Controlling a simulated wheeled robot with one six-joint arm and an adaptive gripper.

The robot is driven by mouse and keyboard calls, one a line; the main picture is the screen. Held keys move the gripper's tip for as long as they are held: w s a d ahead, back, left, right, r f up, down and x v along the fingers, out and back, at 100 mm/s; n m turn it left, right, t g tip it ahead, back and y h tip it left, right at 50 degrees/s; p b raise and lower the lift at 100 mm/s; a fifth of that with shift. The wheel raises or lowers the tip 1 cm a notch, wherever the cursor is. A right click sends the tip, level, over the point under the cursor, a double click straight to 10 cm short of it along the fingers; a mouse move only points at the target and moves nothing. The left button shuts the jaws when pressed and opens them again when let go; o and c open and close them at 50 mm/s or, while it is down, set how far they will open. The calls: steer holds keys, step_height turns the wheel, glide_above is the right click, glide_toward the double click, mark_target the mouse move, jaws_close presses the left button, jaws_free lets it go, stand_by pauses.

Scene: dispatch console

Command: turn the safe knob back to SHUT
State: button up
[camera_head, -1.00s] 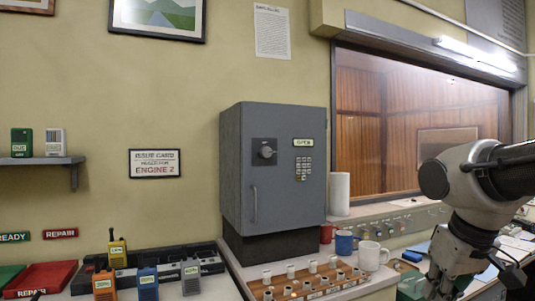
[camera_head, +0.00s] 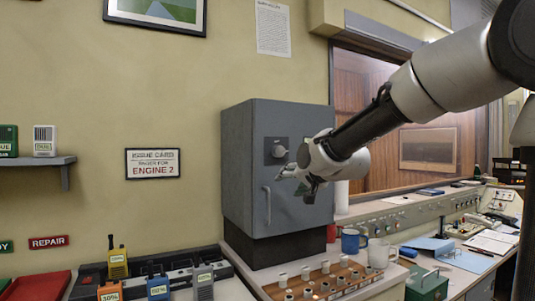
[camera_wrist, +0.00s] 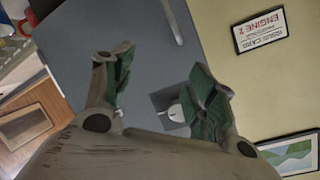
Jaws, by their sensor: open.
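The grey safe (camera_head: 245,205) stands against the wall on a black base, its door closed. Its round knob (camera_head: 279,151) sits on a dark square plate at the upper part of the door. The knob also shows in the wrist view (camera_wrist: 176,113), beside the right finger and partly hidden by it. My gripper (camera_head: 297,183) is open and empty in front of the door, below and right of the knob, apparently not touching it. In the wrist view my gripper (camera_wrist: 160,68) has its fingers spread before the grey door. My gripper and arm hide the keypad and the small label above it.
A vertical door handle (camera_head: 267,206) is below the knob. A wooden rack (camera_head: 320,282) with several small cylinders, a blue mug (camera_head: 349,241) and a white mug (camera_head: 377,254) stand in front and to the right. Radios in a black charger (camera_head: 150,280) are at the left.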

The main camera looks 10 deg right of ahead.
mark_target(280, 152)
step_height(280, 152, up, 8)
steer(key=w+r+m+t, duration=0.1)
steer(key=w+m+t, duration=0.1)
steer(key=m+t, duration=0.2)
steer(key=w, duration=0.2)
steer(key=w+a, duration=0.1)
steer(key=w, duration=0.4)
steer(key=shift+w+a+f, duration=0.15)
steer(key=shift+a+f, duration=0.05)
steer(key=shift+f, duration=0.1)
steer(key=c, duration=1)
